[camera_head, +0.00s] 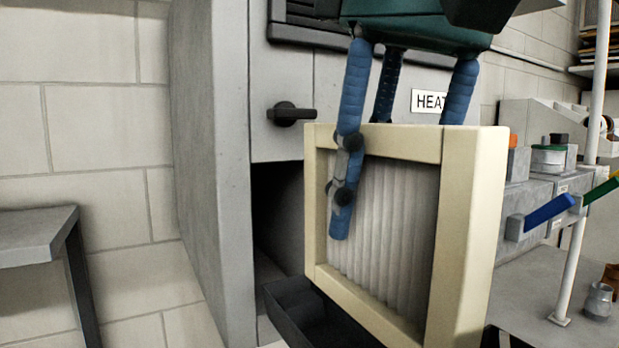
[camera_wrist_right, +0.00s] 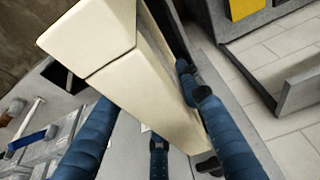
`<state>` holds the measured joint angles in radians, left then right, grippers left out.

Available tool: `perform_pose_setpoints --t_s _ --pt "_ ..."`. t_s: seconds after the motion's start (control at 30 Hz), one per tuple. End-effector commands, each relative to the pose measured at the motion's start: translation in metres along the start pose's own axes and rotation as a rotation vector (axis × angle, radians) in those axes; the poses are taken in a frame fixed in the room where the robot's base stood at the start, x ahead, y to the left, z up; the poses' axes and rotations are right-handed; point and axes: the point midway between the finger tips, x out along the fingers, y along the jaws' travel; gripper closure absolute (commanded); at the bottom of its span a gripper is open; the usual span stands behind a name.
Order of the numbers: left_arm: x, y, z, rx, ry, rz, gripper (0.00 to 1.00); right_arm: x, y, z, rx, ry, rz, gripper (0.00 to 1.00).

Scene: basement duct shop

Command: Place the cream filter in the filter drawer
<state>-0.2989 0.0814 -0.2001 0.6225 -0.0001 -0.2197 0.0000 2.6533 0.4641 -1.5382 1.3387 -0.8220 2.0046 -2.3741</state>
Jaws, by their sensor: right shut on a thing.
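The cream filter (camera_head: 468,230) has a thick cream frame around pale pleats and stands roughly upright in the head view. My right gripper (camera_head: 398,160) is shut on it from above, with one blue finger across its pleated face and others behind the frame. The filter's frame also shows large in the right wrist view (camera_wrist_right: 135,75), between the blue fingers (camera_wrist_right: 158,130). The dark filter drawer (camera_head: 287,297) projects from the grey cabinet at the bottom. The filter's lower edge overlaps it; I cannot tell whether they touch. My left gripper is not in view.
The grey cabinet (camera_head: 212,170) has a black handle (camera_head: 290,114) and a "HEAT" label (camera_head: 428,101). A grey bench (camera_head: 35,236) stands at left. Grey bins (camera_head: 537,200), a blue-handled tool (camera_head: 550,213) and a white pole (camera_head: 572,270) stand at right.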

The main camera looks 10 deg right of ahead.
Motion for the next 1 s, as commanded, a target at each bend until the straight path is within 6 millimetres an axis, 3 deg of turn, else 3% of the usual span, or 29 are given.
perform_pose_setpoints --t_s 0.1,0.27,0.63,1.0 --pt "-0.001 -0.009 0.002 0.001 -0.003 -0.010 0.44 -0.007 -0.005 0.005 -0.003 0.000 -0.001 0.98" --pt "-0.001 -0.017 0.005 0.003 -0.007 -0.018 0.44 0.000 -0.006 0.008 -0.005 -0.005 -0.003 0.98" --pt "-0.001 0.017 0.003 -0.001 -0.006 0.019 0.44 0.038 -0.006 0.018 -0.005 -0.002 -0.003 0.98" --pt "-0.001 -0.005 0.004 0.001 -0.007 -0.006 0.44 0.057 -0.006 0.023 -0.002 0.000 -0.002 0.98"
